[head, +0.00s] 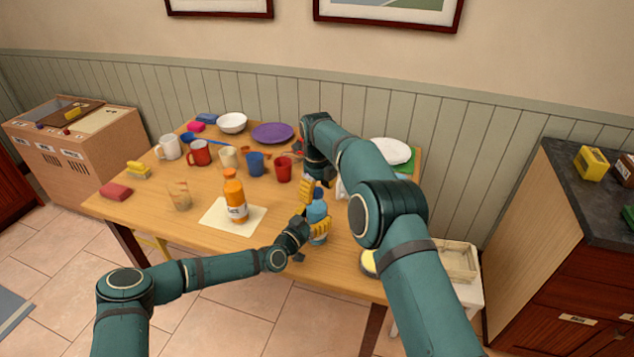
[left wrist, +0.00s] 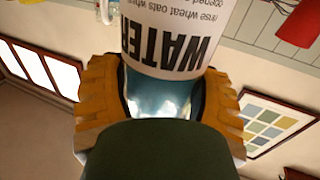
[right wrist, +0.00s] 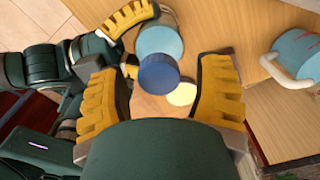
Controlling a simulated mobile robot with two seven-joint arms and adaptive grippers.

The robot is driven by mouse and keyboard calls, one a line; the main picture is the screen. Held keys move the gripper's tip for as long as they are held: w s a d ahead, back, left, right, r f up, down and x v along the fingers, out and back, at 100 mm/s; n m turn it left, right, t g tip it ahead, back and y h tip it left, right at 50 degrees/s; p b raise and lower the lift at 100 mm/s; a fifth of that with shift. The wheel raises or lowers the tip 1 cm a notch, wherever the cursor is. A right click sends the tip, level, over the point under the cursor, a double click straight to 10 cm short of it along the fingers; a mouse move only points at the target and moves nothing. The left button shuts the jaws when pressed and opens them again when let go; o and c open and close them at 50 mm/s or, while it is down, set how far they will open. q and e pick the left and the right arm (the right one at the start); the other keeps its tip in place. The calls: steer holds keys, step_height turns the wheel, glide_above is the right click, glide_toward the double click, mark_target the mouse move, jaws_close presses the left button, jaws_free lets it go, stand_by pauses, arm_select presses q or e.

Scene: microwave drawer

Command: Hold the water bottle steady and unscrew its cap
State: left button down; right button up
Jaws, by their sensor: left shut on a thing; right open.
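The water bottle (head: 317,210) is light blue and stands upright near the table's front edge. My left gripper (head: 317,231) is shut around its body from the front. In the left wrist view the bottle's white WATER label (left wrist: 172,40) shows between the left fingers (left wrist: 158,88). The dark blue cap (right wrist: 158,73) sits on the bottle's top (right wrist: 160,40) in the right wrist view. My right gripper (right wrist: 160,88) is open above the bottle, its fingers on either side of the cap with gaps to both. In the head view my right arm partly hides this area.
An orange bottle (head: 234,195) stands on a pale mat (head: 212,218) left of the water bottle. A red cup (head: 283,170), blue cup (head: 255,164) and several mugs stand behind. A white-handled mug (right wrist: 293,56) is close by on the right.

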steer(key=shift+f, duration=0.1)
jaws_close()
